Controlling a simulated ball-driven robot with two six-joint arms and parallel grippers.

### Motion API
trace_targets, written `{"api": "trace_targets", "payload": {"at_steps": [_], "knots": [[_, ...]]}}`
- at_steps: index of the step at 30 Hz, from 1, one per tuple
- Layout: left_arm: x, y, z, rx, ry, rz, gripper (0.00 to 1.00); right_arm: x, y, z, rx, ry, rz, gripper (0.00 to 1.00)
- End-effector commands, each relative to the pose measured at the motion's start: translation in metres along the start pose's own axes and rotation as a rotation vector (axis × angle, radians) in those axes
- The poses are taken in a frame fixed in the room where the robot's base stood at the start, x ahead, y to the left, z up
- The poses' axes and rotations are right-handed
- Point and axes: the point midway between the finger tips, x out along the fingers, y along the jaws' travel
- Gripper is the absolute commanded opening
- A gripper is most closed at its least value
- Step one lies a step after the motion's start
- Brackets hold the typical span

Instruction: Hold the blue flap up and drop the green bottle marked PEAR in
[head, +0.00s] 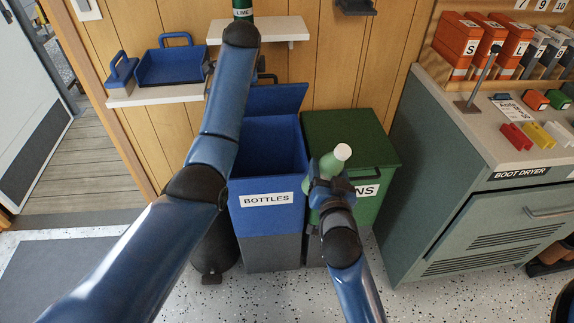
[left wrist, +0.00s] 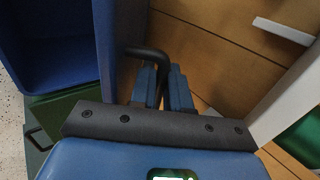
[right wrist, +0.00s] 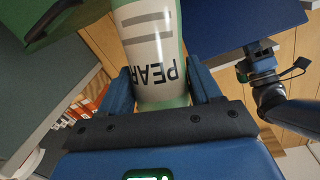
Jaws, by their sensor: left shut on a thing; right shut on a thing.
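The blue bin (head: 266,213) marked BOTTLES stands against the wall. Its blue flap (head: 277,98) is raised at the back, so the bin's opening shows. My left gripper (left wrist: 163,78) is shut on the flap's black handle (left wrist: 142,52); in the head view my left arm mostly hides it. My right gripper (head: 331,187) is shut on the green bottle (head: 328,171), which has a white cap and is tilted. The right wrist view shows PEAR on the bottle's white label (right wrist: 150,50). The bottle is right of the blue bin's opening, in front of the green bin.
A closed green bin (head: 350,135) stands right beside the blue one. The boot dryer cabinet (head: 470,215) is further right. A shelf (head: 160,96) with a blue tray is at the left. A green bottle marked LIME (head: 243,10) stands on a higher shelf (head: 285,30).

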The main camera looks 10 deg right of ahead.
Motion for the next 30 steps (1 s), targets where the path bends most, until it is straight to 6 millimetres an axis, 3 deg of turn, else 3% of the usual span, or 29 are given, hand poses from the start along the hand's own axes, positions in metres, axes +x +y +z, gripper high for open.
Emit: {"api": "trace_targets", "payload": {"at_steps": [15,30], "knots": [[0.002,0.002,0.001,0.002,-0.002,0.003,0.0,0.038,-0.046,-0.003,-0.285,-0.226,0.102,0.39],[0.002,0.002,0.001,0.002,-0.002,0.003,0.0,0.132,-0.084,0.011,-0.288,-0.23,0.106,0.39]]}}
